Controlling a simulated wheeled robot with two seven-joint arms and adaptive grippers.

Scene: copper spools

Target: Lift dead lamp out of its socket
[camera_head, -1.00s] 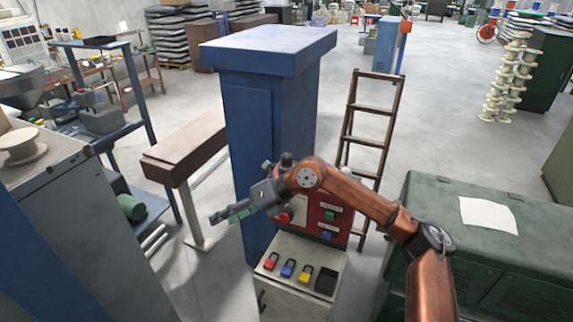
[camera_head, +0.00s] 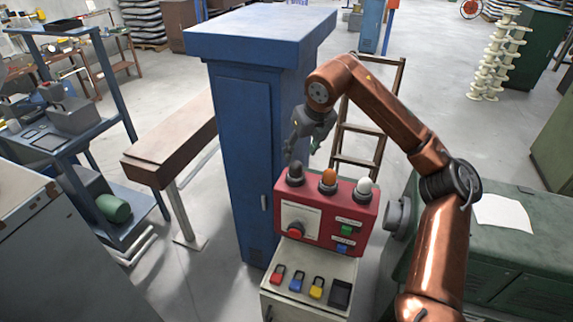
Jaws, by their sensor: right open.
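A red control box (camera_head: 325,212) carries three lamps in a row on its top. The left lamp (camera_head: 295,173) is dark grey and unlit. The middle lamp (camera_head: 328,178) is orange and the right lamp (camera_head: 363,186) is white. All three stand upright in their dark sockets. My right gripper (camera_head: 301,148) points down, open and empty, above and close to the dark lamp. I cannot tell whether its fingertips are in line with the lamp in depth. My left gripper is not in view.
A small cabinet (camera_head: 280,302) under the box has red, blue and yellow padlocks (camera_head: 297,281) and a black item on top. A tall blue cabinet (camera_head: 237,150) stands close behind. A wooden ladder (camera_head: 362,130) and a green cabinet (camera_head: 520,255) are to the right.

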